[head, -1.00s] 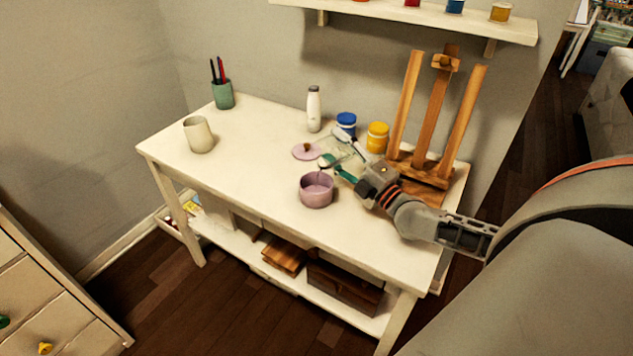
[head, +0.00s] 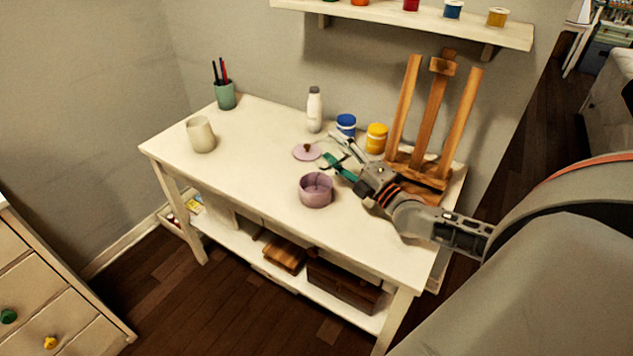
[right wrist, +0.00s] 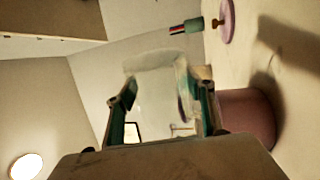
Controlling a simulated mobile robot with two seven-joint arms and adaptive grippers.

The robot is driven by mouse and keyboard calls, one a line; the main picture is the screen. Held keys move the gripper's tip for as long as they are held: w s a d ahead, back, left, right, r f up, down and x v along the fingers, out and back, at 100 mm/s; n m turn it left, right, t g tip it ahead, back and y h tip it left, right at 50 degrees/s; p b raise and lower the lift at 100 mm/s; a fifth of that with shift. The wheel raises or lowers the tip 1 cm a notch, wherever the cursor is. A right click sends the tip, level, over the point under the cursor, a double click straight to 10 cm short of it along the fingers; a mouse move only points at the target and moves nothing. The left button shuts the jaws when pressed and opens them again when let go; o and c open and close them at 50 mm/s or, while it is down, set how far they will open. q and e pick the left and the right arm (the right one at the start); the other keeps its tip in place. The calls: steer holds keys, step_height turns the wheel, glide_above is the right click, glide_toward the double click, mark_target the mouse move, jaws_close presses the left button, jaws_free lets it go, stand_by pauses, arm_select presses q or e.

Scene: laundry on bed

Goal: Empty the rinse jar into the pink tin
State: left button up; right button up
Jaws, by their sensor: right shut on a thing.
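The pink tin (head: 316,190) stands open and upright near the middle of the table's front edge. It shows at the right in the right wrist view (right wrist: 250,118). My right gripper (head: 338,158) is just behind and above the tin, to its right. It is shut on the clear rinse jar (right wrist: 158,68), which shows between the fingers in the right wrist view. The jar is see-through and barely visible in the head view; the wrist is rolled over. I cannot tell how much liquid is in the jar or tin. My left gripper is out of view.
A pink lid with a brown knob (head: 307,151) lies behind the tin. A white bottle (head: 314,110), blue paint jar (head: 346,124), yellow paint jar (head: 376,138) and wooden easel (head: 432,120) stand behind. A cream mug (head: 200,134) and pen cup (head: 225,94) are left. The table's front left is clear.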

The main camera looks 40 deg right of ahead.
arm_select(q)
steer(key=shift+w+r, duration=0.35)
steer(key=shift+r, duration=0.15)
arm_select(e)
steer(key=shift+a+f+n, duration=0.2)
steer(key=shift+a+n, duration=0.05)
steer(key=shift+n, duration=0.55)
arm_select(q)
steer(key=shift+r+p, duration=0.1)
steer(key=shift+p, duration=0.2)
arm_select(e)
steer(key=shift+f+n+y, duration=0.1)
steer(key=shift+n+y, duration=0.2)
steer(key=shift+y, duration=0.1)
